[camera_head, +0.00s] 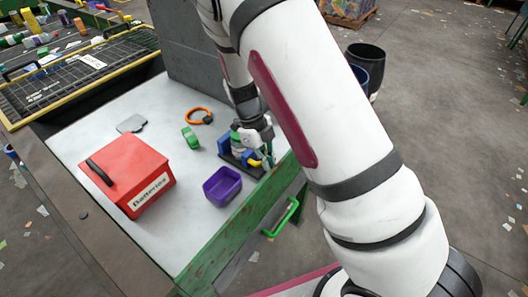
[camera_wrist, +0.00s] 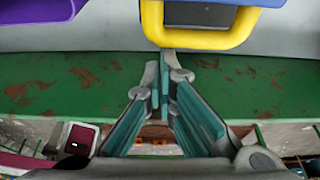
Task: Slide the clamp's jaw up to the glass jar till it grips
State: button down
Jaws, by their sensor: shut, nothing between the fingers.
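The clamp (camera_head: 224,145) stands near the right edge of the white table, with blue parts on a dark base. Its yellow handle (camera_wrist: 200,41) is a loop at the top of the wrist view. My gripper (camera_wrist: 164,60) is shut and empty, with its fingertips at the loop's lower edge. I cannot tell whether they touch it. In the head view my gripper (camera_head: 265,155) is beside the clamp's right side and partly covers it. I cannot clearly make out the glass jar or the gap to the jaw.
A red box marked Batteries (camera_head: 128,175), a purple bin (camera_head: 222,187), a green tape roll (camera_head: 190,138) and an orange ring (camera_head: 199,116) are on the table. A grey panel (camera_head: 190,60) stands behind. The green table edge (camera_wrist: 90,85) runs below my fingers.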

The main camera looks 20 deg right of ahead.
jog(key=shift+s+f, duration=0.1)
jog(key=shift+f, duration=0.2)
jog(key=shift+w+a, duration=0.5)
jog(key=shift+w, duration=0.25)
